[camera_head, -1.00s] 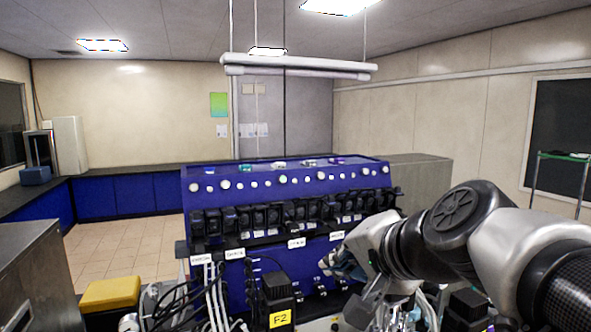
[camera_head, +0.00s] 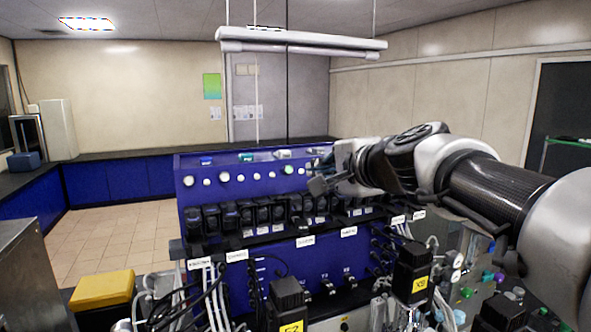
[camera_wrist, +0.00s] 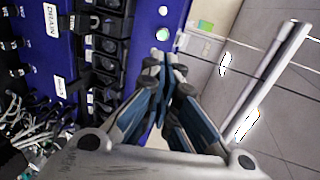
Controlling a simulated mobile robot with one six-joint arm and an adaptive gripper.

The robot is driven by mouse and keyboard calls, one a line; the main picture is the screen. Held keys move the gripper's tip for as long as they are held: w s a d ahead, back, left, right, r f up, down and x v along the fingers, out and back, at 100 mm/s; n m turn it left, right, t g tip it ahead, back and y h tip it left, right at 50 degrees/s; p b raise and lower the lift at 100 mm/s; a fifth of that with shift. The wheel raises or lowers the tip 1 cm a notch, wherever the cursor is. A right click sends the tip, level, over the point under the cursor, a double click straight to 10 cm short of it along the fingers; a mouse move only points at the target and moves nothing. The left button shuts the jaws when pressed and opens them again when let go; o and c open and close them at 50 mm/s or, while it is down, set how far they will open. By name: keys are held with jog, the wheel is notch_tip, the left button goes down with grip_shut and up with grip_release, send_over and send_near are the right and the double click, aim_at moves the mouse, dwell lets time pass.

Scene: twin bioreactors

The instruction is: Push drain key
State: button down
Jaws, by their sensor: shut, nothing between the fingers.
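A blue control panel (camera_head: 250,172) carries a row of round keys along its upper face. One key (camera_head: 289,170) is lit green; a pale lit key also shows just beyond the fingertips in the wrist view (camera_wrist: 160,33). I cannot tell which key is the drain key. A white label reading DRAIN (camera_wrist: 50,18) shows upper left in the wrist view, beside the black modules. My gripper (camera_head: 314,186) is shut and empty in front of the panel's upper right part, and hides some keys there. Its fingertips (camera_wrist: 164,62) lie near the key row; contact cannot be told.
A row of black modules (camera_head: 265,214) runs below the keys. Cables and tubes (camera_head: 205,290) crowd the front left. Black boxes with yellow tags, one of them marked (camera_head: 413,270), stand in front of the panel. A yellow block (camera_head: 103,288) lies left. A light bar (camera_head: 300,44) hangs above.

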aim_at(292, 170)
jog(key=p+x, duration=0.1)
jog(key=x, duration=1)
jog(key=shift+w+a+p, duration=0.1)
jog(key=shift+w+p, duration=0.15)
jog(key=shift+p, duration=0.15)
